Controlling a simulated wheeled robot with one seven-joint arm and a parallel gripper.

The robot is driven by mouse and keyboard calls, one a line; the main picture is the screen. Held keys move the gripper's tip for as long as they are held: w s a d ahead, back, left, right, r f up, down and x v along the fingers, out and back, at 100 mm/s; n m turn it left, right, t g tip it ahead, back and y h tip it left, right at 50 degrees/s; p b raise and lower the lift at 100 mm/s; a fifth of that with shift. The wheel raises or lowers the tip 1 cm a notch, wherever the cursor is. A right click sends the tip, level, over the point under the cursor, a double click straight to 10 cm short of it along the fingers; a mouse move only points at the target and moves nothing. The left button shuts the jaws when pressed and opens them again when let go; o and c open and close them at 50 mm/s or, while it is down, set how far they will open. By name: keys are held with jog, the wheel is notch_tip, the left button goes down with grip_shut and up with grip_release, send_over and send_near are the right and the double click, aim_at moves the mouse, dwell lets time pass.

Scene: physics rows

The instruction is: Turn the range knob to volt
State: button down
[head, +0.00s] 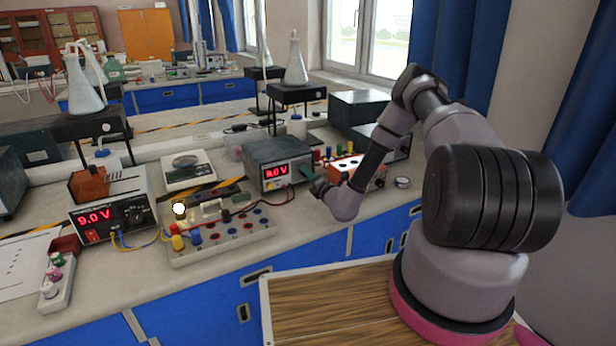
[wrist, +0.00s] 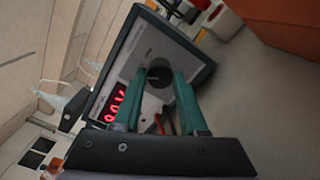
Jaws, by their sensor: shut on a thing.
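A dark grey box meter (head: 278,163) with a red lit display stands on the bench near the middle of the head view. Its round black range knob (wrist: 159,76) shows in the wrist view on the light front panel, beside the red display (wrist: 115,105). My gripper (wrist: 160,72) has its two green fingers on either side of the knob and is shut on it. In the head view my gripper (head: 316,187) is at the meter's right front, and the knob is hidden there. The knob's markings are too blurred to read.
A circuit board (head: 218,232) with a lit bulb stands left of the meter, wired to a power supply (head: 112,208) reading 9.0 V.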

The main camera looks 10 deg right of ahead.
jog(key=shift+c, duration=2.2)
grip_release()
jog(key=shift+s, duration=0.1)
jog(key=v, duration=1)
jog(key=shift+s+d, duration=0.15)
jog(key=shift+s, duration=0.2)
jog(key=shift+r, duration=0.1)
